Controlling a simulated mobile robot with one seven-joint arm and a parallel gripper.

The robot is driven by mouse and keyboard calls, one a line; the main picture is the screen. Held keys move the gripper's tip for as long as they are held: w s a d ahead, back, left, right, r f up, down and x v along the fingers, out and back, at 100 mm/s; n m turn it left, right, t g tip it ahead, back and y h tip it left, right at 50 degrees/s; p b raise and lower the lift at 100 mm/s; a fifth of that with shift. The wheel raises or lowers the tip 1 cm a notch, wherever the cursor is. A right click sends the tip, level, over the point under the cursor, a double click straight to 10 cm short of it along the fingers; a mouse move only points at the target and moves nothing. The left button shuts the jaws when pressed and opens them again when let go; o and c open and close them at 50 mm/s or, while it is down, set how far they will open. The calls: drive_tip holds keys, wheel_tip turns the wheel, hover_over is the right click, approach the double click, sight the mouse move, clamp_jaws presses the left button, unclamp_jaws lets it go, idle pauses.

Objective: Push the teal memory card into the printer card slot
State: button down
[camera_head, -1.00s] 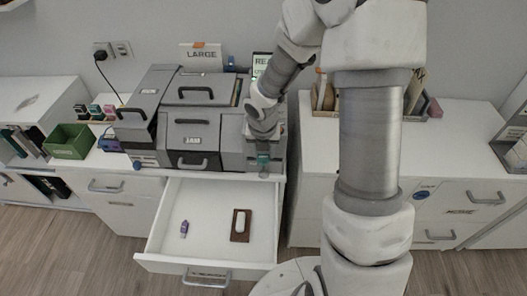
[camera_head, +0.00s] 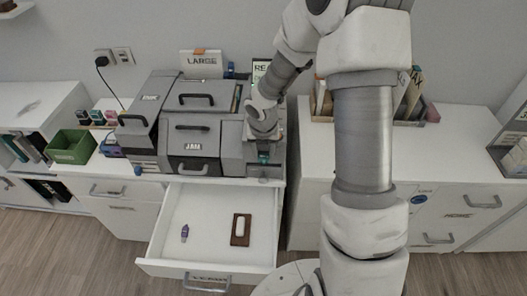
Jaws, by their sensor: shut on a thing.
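The grey printer (camera_head: 193,135) stands on the white desk, with a "JAM" label on its front panel. My gripper (camera_head: 263,152) is at the printer's right end, pointing down and small in view. It is shut on the teal memory card (camera_head: 263,158), of which only a small teal patch shows below the fingers. The card is close against the low front part at the printer's right end. The card slot itself is hidden by my gripper and wrist, so I cannot tell how deep the card sits.
A green bin (camera_head: 72,147) stands left. File holders (camera_head: 402,105) stand right, partly behind my arm.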

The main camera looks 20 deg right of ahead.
drive_tip(key=shift+c, duration=1.9)
unclamp_jaws()
drive_tip(key=shift+w, duration=0.1)
drive_tip(key=shift+d, duration=0.1)
drive_tip(key=shift+d+r, duration=0.1)
drive_tip(key=shift+r, duration=0.3)
drive_tip(key=p+v, duration=0.2)
drive_tip(key=v, duration=0.3)
drive_tip(key=p+v, duration=0.2)
drive_tip(key=v, duration=0.4)
drive_tip(key=p+v, duration=0.2)
drive_tip(key=v, duration=0.3)
drive_tip(key=shift+s+a+r, duration=0.3)
drive_tip(key=shift+a, duration=0.1)
